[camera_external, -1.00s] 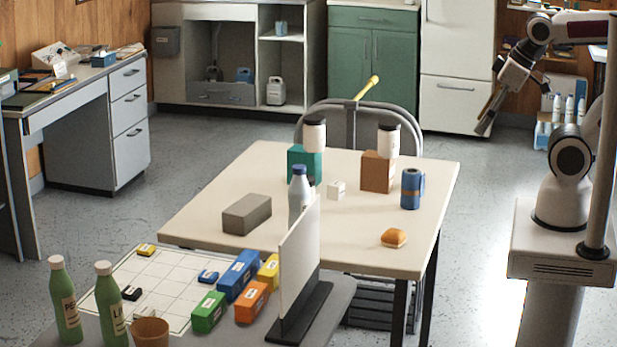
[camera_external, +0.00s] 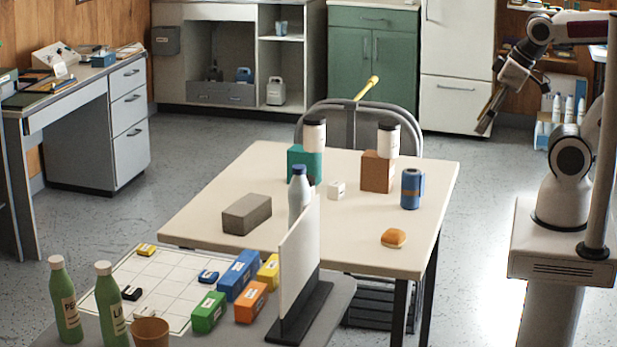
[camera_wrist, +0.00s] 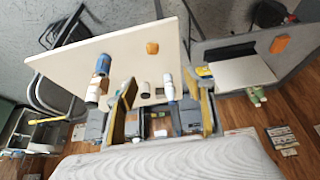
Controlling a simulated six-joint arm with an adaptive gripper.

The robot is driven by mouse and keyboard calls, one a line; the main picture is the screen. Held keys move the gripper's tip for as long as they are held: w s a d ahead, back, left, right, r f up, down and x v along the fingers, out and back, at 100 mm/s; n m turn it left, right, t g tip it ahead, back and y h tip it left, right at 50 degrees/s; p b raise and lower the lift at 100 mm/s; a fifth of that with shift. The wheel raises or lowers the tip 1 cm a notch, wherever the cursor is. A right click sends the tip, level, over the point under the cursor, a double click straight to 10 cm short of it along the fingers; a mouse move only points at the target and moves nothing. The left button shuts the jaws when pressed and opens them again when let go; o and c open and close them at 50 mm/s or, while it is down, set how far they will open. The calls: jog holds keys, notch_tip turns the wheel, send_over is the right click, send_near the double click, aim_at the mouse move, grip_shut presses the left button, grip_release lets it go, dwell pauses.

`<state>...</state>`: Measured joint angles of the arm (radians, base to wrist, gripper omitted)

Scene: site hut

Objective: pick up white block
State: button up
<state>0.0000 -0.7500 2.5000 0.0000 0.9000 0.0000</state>
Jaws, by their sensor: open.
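The white block (camera_external: 336,190) is a small cube with dark marking on its face. It sits on the cream table, between the teal box (camera_external: 304,165) and the brown box (camera_external: 377,172), a little nearer the camera. My gripper (camera_external: 485,122) hangs in the air beyond the table's right side, well apart from the block, pointing down and left. In the wrist view my gripper (camera_wrist: 160,88) has its two fingers spread apart with nothing held between them. I cannot surely pick out the white block in the wrist view.
White jars with black lids (camera_external: 314,135) stand at both boxes. A blue can (camera_external: 411,189), an orange bun (camera_external: 394,238), a grey block (camera_external: 247,214) and a bottle (camera_external: 299,192) share the table (camera_external: 340,244). A white upright panel (camera_external: 300,250) stands in front. The table's right front is mostly clear.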

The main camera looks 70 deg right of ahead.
jog(key=shift+w, duration=0.15)
jog(key=w+d+f+t, duration=0.2)
jog(key=w+d, duration=0.1)
jog(key=w, duration=1.3)
jog(key=m+t+h, duration=0.2)
jog(key=t+h, duration=0.1)
jog(key=h, duration=0.1)
send_over(339, 185)
jog(key=s+a, duration=0.6)
jog(key=a, duration=0.4)
notch_tip(339, 185, down, 17)
jog(key=shift+t+h, duration=0.4)
jog(key=shift+h, duration=0.5)
jog(key=d+f, duration=0.2)
jog(key=f, duration=0.1)
jog(key=d+f, duration=0.3)
jog(key=f, duration=0.1)
jog(key=d+f, duration=0.2)
jog(key=f, duration=0.2)
jog(key=shift+w+d+f, duration=0.15)
jog(key=shift+w+d, duration=0.1)
jog(key=shift+w, duration=0.1)
jog(key=shift+x, duration=1.35)
jog(key=shift+w, duration=0.1)
jog(key=shift+x, duration=2.5)
